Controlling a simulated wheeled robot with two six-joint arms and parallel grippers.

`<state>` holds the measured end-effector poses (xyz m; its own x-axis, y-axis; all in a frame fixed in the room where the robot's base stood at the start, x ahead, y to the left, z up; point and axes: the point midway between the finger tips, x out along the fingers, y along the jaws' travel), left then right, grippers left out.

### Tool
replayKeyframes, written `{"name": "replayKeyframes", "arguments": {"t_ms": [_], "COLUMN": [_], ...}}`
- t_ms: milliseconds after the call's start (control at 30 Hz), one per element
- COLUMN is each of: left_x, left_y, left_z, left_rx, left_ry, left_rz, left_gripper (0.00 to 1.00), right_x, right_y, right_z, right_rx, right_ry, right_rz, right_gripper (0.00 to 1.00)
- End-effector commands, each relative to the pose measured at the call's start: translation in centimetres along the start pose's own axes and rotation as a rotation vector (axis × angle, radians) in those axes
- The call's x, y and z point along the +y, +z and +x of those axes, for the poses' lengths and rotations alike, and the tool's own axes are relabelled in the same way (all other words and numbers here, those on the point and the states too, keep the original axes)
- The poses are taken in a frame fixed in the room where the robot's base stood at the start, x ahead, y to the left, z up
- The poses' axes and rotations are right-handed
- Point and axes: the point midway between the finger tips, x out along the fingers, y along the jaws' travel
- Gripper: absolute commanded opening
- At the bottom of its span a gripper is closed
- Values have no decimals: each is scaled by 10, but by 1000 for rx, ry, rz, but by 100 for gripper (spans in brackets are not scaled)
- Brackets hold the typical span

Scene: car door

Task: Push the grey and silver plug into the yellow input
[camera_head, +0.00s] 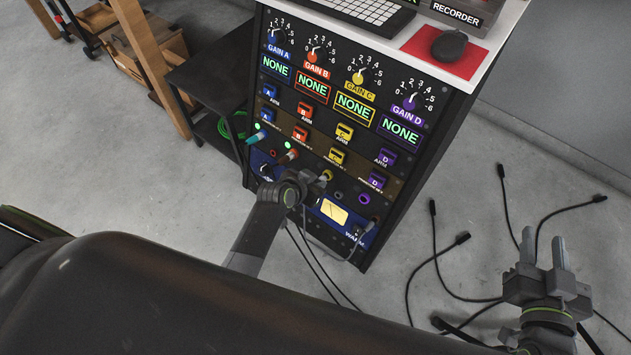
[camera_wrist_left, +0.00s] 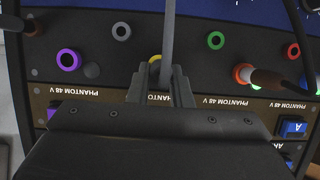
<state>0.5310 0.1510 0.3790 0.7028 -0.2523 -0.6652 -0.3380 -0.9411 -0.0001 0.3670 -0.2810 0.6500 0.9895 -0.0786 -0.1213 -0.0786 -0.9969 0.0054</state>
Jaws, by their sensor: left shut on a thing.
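The rack panel (camera_head: 350,125) stands in front of me with coloured inputs. My left gripper (camera_head: 318,184) is at the panel beside the yellow input (camera_head: 327,176). In the left wrist view its fingers (camera_wrist_left: 160,92) are shut around a grey plug or cable (camera_wrist_left: 167,45) that runs upward, right at the yellow ring (camera_wrist_left: 154,68). The ring is mostly covered by the fingers and cable. The plug's silver tip is hidden, so I cannot tell how deep it sits. My right gripper (camera_head: 543,250) is open and empty, low above the floor at the right.
A teal plug (camera_head: 257,137) and a brown-orange plug (camera_head: 288,157) sit at the blue and red inputs. A purple input (camera_wrist_left: 68,60) is empty. Black cables (camera_head: 437,250) lie on the floor at right. A black side table (camera_head: 212,72) stands left of the rack.

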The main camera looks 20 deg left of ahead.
Motion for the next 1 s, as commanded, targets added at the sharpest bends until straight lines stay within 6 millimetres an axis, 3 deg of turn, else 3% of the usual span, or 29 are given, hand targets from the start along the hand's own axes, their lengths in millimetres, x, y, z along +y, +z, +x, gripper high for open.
{"name": "replayKeyframes", "arguments": {"t_ms": [1000], "left_x": [0], "left_y": [-2], "left_z": [7], "left_rx": [0], "left_ry": [0], "left_rz": [0], "left_gripper": [0], "right_x": [0], "right_y": [-1], "right_z": [0], "right_rx": [0], "right_ry": [0], "right_rz": [0], "right_gripper": [36]}}
